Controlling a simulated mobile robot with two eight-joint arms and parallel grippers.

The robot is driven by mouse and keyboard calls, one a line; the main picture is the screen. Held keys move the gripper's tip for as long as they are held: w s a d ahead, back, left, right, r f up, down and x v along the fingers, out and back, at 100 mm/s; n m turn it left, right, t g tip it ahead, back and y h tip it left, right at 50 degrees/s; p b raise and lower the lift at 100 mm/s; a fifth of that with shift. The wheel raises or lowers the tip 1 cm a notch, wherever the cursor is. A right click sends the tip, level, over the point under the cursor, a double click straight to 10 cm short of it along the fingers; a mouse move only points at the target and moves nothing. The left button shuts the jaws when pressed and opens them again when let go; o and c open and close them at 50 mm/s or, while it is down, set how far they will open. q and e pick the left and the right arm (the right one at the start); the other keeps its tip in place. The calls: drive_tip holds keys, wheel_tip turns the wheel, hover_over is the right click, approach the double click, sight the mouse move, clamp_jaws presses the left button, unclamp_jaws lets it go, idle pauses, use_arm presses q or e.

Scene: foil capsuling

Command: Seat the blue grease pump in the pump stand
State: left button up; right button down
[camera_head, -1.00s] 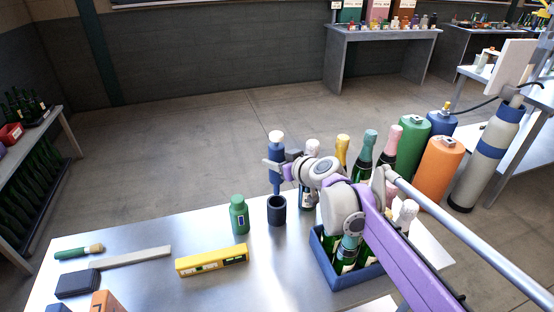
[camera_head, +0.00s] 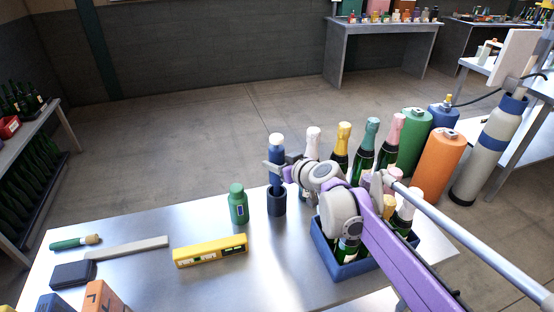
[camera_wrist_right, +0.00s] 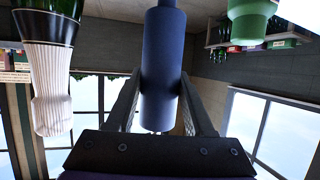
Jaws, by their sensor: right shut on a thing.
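The blue grease pump (camera_head: 276,155) with a white top stands upright at the back edge of the steel table. My right gripper (camera_head: 273,171) is shut on its body. The pump stand (camera_head: 277,203), a dark blue cup, is directly below. The pump's lower end meets the cup's mouth and appears to be inside it; how deep it sits is hidden. In the right wrist view the pump (camera_wrist_right: 160,60) is between both fingers. My left gripper is not in view.
A green bottle (camera_head: 238,205) stands just left of the stand. A blue crate (camera_head: 352,268) of foil-topped bottles is to the right, beneath my right arm. A yellow level (camera_head: 210,251), a brush (camera_head: 75,242) and a scraper-like tool (camera_head: 130,248) lie left.

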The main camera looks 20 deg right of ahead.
sight(281, 154)
drive_tip(key=shift+f+b, duration=1.15)
drive_tip(key=shift+f, duration=2.15)
drive_tip(key=shift+c, duration=1)
unclamp_jaws()
wheel_tip(281, 154, up, 10)
drive_tip(key=shift+p, duration=1.2)
